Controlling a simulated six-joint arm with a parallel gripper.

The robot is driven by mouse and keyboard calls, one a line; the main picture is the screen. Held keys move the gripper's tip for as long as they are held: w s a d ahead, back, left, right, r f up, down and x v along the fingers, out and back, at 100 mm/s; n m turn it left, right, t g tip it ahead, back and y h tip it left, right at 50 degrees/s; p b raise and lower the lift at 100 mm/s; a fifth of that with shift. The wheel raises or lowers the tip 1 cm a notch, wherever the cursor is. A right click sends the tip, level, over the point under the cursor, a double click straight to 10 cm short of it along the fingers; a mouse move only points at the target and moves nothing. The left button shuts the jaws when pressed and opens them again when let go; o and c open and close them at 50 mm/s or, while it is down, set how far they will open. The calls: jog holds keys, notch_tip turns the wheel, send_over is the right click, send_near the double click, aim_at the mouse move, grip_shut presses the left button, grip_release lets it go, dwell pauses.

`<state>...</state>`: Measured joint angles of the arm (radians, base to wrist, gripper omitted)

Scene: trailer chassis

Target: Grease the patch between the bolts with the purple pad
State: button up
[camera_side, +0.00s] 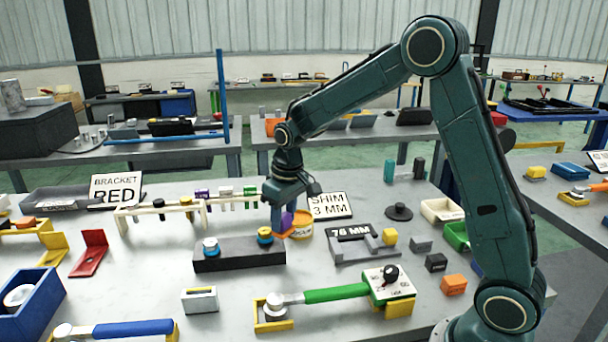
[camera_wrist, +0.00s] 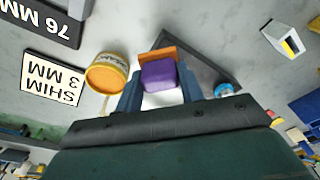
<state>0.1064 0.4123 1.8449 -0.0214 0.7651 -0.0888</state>
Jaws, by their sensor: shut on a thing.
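The purple pad (camera_wrist: 158,73) is between my gripper's two blue fingers (camera_wrist: 160,84); an orange piece (camera_wrist: 170,53) shows against its far side. In the side view my gripper (camera_side: 281,228) is shut on the pad (camera_side: 287,220), above the right end of the dark block (camera_side: 238,253), beside the grease tin. I cannot tell if the pad touches anything.
A rack (camera_side: 157,211) with several hanging items stands behind left. The SHIM 3 MM sign (camera_side: 330,206) and the 76 MM gauge (camera_side: 362,250) are at right. A green-handled tool (camera_side: 335,294) lies in front. Bare table surrounds the block's front.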

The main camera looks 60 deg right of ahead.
jog(key=s+a, duration=0.1)
jog(key=a, duration=0.1)
jog(key=s+a+f, duration=0.1)
jog(key=s+a, duration=0.1)
jog(key=shift+a+f, duration=0.15)
jog(key=shift+a, duration=0.05)
jog(key=w+r+n+y, duration=0.1)
jog(key=w+r+n, duration=0.4)
jog(key=w+n, duration=0.4)
jog(key=shift+w+a, duration=0.15)
jog(key=shift+w, duration=0.7)
jog(key=shift+f, duration=0.1)
